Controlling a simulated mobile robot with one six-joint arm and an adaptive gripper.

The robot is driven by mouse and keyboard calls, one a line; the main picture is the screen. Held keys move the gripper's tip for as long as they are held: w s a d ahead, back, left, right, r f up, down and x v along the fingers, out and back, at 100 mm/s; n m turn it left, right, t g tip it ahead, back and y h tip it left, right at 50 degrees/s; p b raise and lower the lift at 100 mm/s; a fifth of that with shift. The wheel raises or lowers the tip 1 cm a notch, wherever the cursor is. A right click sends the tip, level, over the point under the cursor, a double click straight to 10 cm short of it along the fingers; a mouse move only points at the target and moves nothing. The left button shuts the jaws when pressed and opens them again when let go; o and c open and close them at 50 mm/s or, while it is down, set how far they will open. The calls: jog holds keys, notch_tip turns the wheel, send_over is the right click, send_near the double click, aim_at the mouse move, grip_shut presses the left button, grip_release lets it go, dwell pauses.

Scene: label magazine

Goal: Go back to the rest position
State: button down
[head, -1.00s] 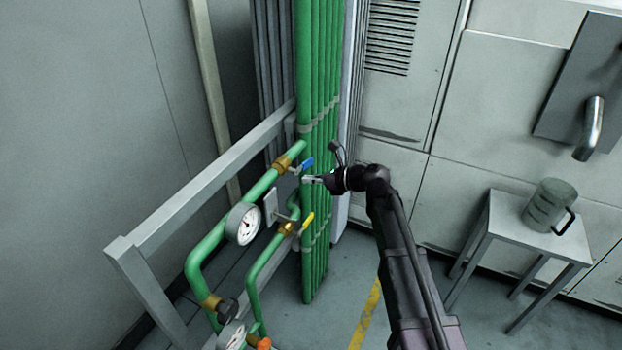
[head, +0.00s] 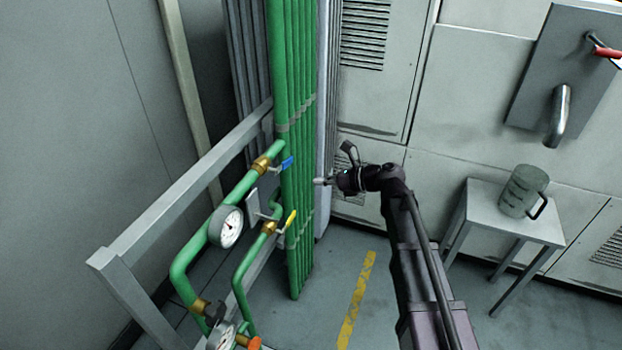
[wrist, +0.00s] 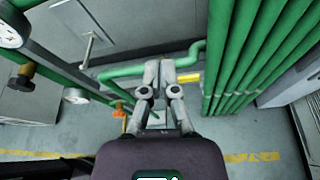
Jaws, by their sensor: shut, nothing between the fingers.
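My gripper (head: 320,182) is shut and empty. In the head view it is in the air just right of the green vertical pipes (head: 297,130), clear of the valve handles. In the wrist view my gripper (wrist: 160,72) points ahead with its fingers together, nothing between them. The green pipes (wrist: 245,55) pass on the right side of that view. My arm reaches up from the bottom of the head view.
A pipe rig with a blue valve handle (head: 282,165), a yellow valve handle (head: 291,220) and a gauge (head: 227,227) stands left on a grey frame (head: 185,192). A jug (head: 522,190) stands on a small table (head: 490,200) at right. Floor with a yellow stripe (head: 357,300) lies between.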

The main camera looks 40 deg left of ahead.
jog(key=shift+w+d, duration=0.15)
jog(key=shift+d, duration=0.15)
jog(key=shift+r, duration=0.1)
dwell(0.3)
